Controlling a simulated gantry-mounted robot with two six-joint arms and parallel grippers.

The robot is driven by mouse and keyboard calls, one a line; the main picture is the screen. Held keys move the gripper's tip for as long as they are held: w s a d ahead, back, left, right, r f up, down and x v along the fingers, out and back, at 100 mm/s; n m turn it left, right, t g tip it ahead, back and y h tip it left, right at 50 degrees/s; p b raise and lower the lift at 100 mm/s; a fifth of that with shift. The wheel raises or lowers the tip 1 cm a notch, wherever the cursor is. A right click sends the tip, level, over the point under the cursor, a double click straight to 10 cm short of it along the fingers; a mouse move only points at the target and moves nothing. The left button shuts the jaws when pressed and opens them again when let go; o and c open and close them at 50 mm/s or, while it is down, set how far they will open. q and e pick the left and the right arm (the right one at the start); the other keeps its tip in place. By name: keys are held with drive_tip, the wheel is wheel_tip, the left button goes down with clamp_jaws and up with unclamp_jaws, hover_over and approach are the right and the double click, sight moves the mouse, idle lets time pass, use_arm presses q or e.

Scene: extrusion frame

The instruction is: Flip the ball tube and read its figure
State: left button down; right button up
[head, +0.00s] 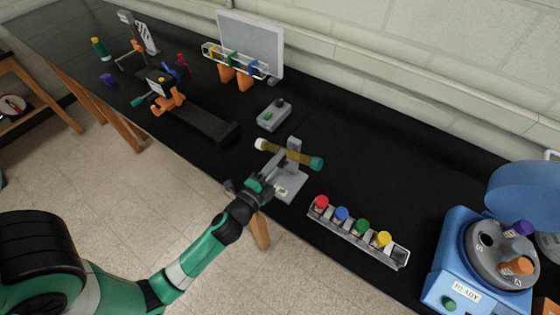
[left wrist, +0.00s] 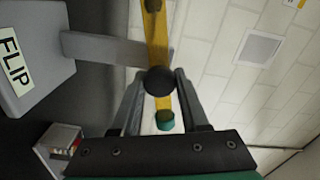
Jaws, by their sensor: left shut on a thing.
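The ball tube (head: 292,154) is a yellow tube with a white cap at its left end and a green cap at its right end. It is held crosswise on a grey stand (head: 291,185) near the table's front edge. My left gripper (head: 266,179) is at the front of the stand. In the left wrist view, its fingers (left wrist: 158,85) close around a dark round knob (left wrist: 158,79) in front of the yellow tube (left wrist: 157,30). The stand's base (left wrist: 30,65) bears a FLIP label there. I cannot read a figure. My right gripper is not in view.
A rack (head: 360,232) with several coloured caps stands right of the stand, and a blue centrifuge (head: 455,255) is at far right. A small grey box (head: 273,114) lies behind the stand. A dark track (head: 205,122) and a tube rack (head: 240,60) are farther left.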

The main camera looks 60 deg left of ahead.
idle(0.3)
use_arm(q)
drive_tip(key=shift+c, duration=2.2)
unclamp_jaws()
drive_tip(key=b+v, duration=0.5)
drive_tip(key=v, duration=0.6)
drive_tip(key=shift+s+d, duration=0.15)
drive_tip(key=shift+s, duration=0.15)
drive_tip(key=shift+r, duration=0.1)
